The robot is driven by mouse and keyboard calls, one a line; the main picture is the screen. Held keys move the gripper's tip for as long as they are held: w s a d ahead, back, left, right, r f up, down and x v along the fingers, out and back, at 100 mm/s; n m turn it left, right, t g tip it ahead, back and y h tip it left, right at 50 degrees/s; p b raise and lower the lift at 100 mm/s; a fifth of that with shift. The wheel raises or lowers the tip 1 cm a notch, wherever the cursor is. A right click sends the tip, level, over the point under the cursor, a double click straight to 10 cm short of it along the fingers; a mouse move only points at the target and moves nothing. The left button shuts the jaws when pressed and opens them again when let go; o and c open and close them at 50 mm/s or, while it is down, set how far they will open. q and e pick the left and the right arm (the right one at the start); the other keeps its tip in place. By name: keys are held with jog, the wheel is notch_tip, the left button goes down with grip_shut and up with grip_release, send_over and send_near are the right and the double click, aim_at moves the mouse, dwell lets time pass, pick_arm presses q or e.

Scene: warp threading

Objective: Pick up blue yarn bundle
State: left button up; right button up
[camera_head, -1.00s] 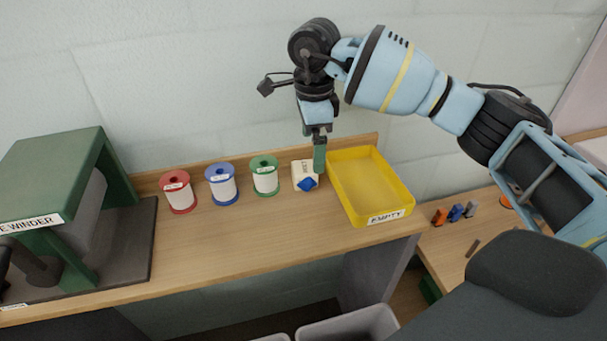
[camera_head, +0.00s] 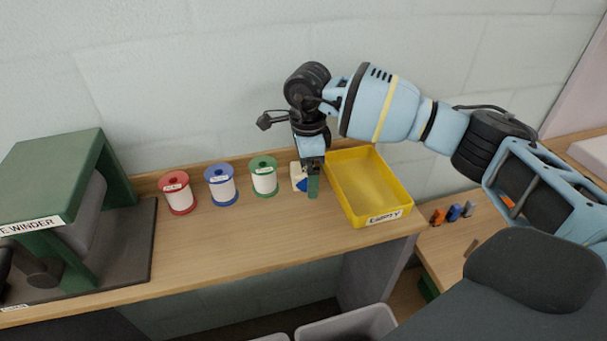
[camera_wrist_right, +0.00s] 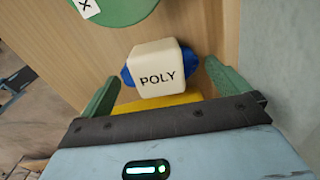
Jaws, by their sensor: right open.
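The blue yarn bundle (camera_head: 302,184) shows as blue ends sticking out of a cream block-like wrap on the wooden bench, between the green-rimmed spool and the yellow tray. In the right wrist view the wrap reads POLY, with blue (camera_wrist_right: 128,77) at both sides. My right gripper (camera_head: 313,192) points down at the bundle and partly hides it in the head view. In the right wrist view its green fingers (camera_wrist_right: 163,88) are open, one on each side of the bundle, with gaps between. I cannot tell if anything touches. My left gripper is not in view.
Red (camera_head: 177,193), blue (camera_head: 221,185) and green (camera_head: 264,177) spools with white thread stand in a row left of the bundle. The yellow tray (camera_head: 388,218), labelled EMPTY, stands close on the right. A green winder (camera_head: 60,180) is at the left. The bench front is clear.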

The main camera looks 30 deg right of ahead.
jog(key=c, duration=0.9)
jog(key=shift+c, duration=0.2)
jog(key=shift+r, duration=0.15)
jog(key=shift+r, duration=0.6)
notch_tip(320, 180, up, 2)
jog(key=shift+s+r, duration=0.1)
jog(key=shift+s, duration=0.05)
jog(key=s+a, duration=0.1)
jog(key=s, duration=0.4)
jog(key=s+a+r, duration=0.1)
jog(key=s, duration=0.4)
jog(key=s+a+b, duration=0.1)
jog(key=s, duration=0.4)
jog(key=shift+s+a+r, duration=0.1)
jog(key=shift+s+r, duration=0.05)
jog(key=shift+s, duration=0.05)
